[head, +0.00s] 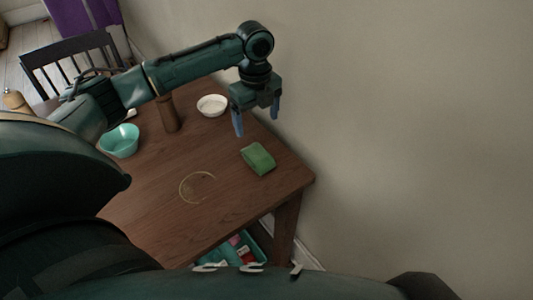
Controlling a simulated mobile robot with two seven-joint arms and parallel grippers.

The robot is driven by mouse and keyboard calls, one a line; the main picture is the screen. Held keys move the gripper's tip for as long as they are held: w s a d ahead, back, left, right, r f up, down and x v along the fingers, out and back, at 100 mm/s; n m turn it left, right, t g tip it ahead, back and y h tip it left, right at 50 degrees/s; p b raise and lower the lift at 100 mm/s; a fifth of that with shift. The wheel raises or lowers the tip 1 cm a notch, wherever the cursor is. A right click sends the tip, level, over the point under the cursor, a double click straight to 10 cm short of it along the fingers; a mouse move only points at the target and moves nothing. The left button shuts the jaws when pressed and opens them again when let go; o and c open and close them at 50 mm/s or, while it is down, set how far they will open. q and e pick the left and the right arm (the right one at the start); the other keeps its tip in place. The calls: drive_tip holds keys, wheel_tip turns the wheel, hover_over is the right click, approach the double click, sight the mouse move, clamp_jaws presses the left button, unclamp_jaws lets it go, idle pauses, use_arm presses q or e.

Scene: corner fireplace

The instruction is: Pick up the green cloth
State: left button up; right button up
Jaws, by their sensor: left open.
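The green cloth (258,158) is a small folded block lying on the wooden table (226,212) near its right edge by the wall. My left gripper (257,121) is open, with its blue fingers pointing down. In the head view it appears just above and slightly beyond the cloth, apart from it, with nothing between the fingers. My right gripper is not in view.
A white bowl (212,105), a brown cylinder (168,114) and a turquoise bowl (119,141) stand on the table. A pale ring mark (197,187) is on the tabletop. A dark chair (72,66) is behind. The wall (400,130) borders the right side. A teal crate (262,260) sits below.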

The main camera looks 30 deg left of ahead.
use_arm(q)
hover_over(260, 154)
drive_tip(key=f, duration=0.7)
drive_tip(key=shift+s+a, duration=0.15)
drive_tip(key=shift+a, duration=0.1)
drive_tip(key=shift+d+f, duration=0.15)
drive_tip(key=shift+f, duration=1.3)
drive_tip(key=shift+d+f, duration=0.1)
drive_tip(key=shift+f, duration=1.35)
drive_tip(key=shift+c, duration=0.5)
drive_tip(key=c, duration=1)
drive_tip(key=shift+r, duration=0.1)
wheel_tip(260, 154, up, 10)
drive_tip(key=shift+f, duration=0.1)
